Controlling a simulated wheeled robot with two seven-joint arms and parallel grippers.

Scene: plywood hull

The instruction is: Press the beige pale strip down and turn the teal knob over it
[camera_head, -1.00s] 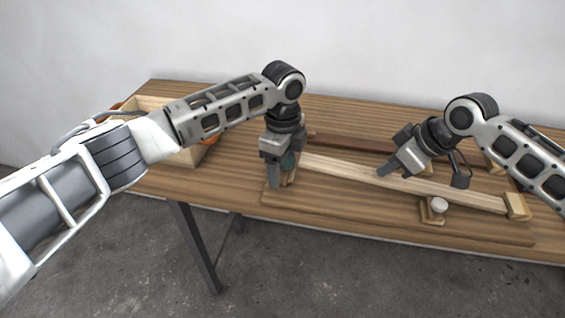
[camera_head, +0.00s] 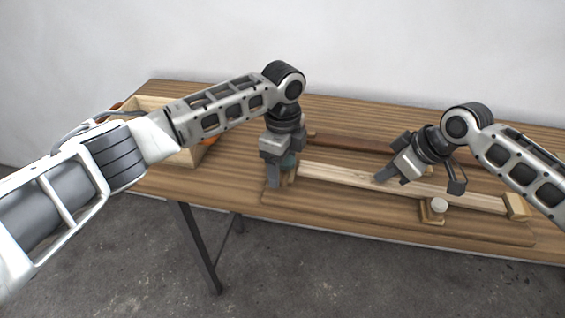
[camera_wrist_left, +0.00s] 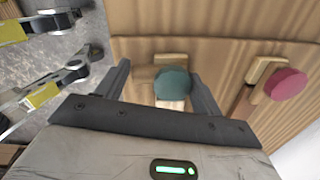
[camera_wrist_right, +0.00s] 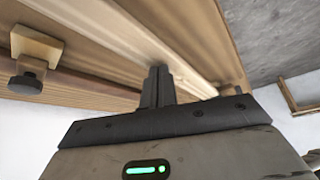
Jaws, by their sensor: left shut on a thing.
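The beige pale strip (camera_head: 340,175) lies along the board (camera_head: 350,218), its right end at a wooden block (camera_head: 517,206) and its left end near my left gripper. The teal knob (camera_wrist_left: 173,85) sits on a small wooden piece between my left fingers; it is partly hidden in the head view (camera_head: 289,161). My left gripper (camera_head: 275,178) points down and is shut on the teal knob. My right gripper (camera_head: 382,177) is shut, with its fingertips on the strip about mid-length; they also meet it in the right wrist view (camera_wrist_right: 158,72). Whether the knob's piece overlaps the strip is unclear.
A pink knob (camera_wrist_left: 285,84) sits on another wooden piece. A dark reddish strip (camera_head: 352,142) lies behind.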

